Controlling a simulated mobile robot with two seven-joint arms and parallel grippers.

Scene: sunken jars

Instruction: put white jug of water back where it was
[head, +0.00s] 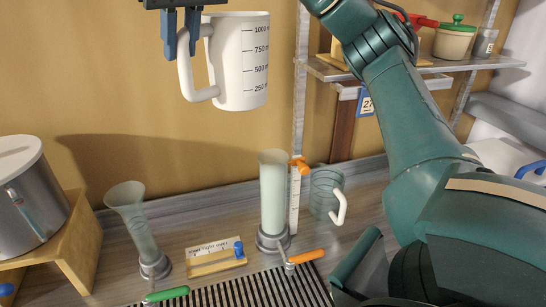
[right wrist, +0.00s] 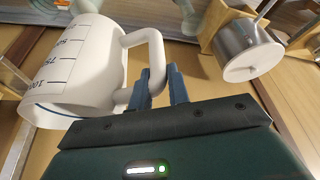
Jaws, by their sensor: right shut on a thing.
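The white jug (head: 240,62) hangs high in front of the tan back wall in the head view. It is close to upright, with black volume marks on its side. My right gripper (head: 182,48) comes from above, its blue fingers shut on the jug's handle. The right wrist view shows the jug (right wrist: 70,68) at left and the fingers (right wrist: 158,88) at its handle. I cannot see inside the jug, so its water is hidden. My left gripper is not in view.
A flared glass tube (head: 137,220), a tall cylinder (head: 273,195) and a clear jug with a white handle (head: 325,192) stand on the bench. A metal canister (head: 22,200) sits on a wooden stand (head: 75,250) at left. A shelf (head: 430,68) holds a green-lidded pot (head: 454,40).

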